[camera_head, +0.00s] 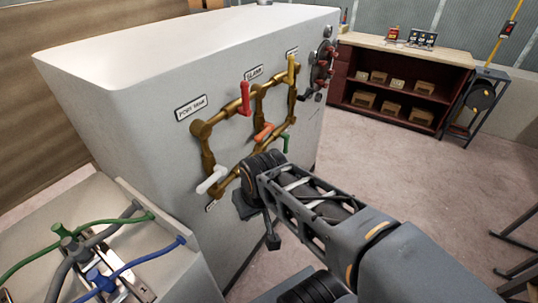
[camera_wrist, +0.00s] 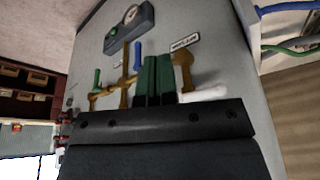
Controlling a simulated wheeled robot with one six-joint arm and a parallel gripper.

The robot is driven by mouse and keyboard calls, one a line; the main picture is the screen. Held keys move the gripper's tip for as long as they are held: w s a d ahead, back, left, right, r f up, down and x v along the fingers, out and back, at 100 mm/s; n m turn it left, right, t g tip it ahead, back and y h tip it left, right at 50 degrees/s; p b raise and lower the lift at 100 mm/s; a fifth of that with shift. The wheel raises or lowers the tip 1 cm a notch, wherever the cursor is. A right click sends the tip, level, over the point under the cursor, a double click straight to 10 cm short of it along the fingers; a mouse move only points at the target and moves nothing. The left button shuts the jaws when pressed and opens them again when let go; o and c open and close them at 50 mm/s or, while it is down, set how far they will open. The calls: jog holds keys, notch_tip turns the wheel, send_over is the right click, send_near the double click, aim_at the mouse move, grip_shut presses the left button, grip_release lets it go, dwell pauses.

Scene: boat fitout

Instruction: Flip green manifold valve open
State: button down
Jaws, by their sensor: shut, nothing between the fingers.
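The green valve handle (camera_head: 285,143) hangs from the lower right of the brass pipe manifold (camera_head: 205,140) on the white cabinet face. It stands crosswise to the lower pipe run. In the wrist view, which looks turned over, the green handle (camera_wrist: 97,78) is at the left on the brass pipes. My gripper (camera_wrist: 156,58) has its two dark green fingers together and empty, in front of the manifold. The green handle stands apart from the fingers in that picture. In the head view my arm hides the fingertips.
Red (camera_head: 244,97), yellow (camera_head: 291,68), orange (camera_head: 263,133) and white (camera_head: 212,180) handles sit close by on the manifold. Open floor (camera_head: 400,160) lies to the right.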

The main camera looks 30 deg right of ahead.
jog(key=w+d+f+n+t+h+b, duration=0.2)
jog(key=w+d+f+n+t+b, duration=0.2)
jog(key=w+d+f+b, duration=0.4)
jog(key=w+d+f+n+t+h+b, duration=0.2)
jog(key=w+d+f+n+t+b, duration=0.25)
jog(key=w+d, duration=0.6)
jog(key=w+d+f+n+t+y+b, duration=0.2)
jog(key=d+f+n+t+b, duration=0.4)
jog(key=d+f+n+b, duration=0.1)
notch_tip(320, 180, down, 2)
jog(key=shift+w+d+n+b, duration=0.35)
jog(key=shift+d+n, duration=0.4)
jog(key=shift+d, duration=0.5)
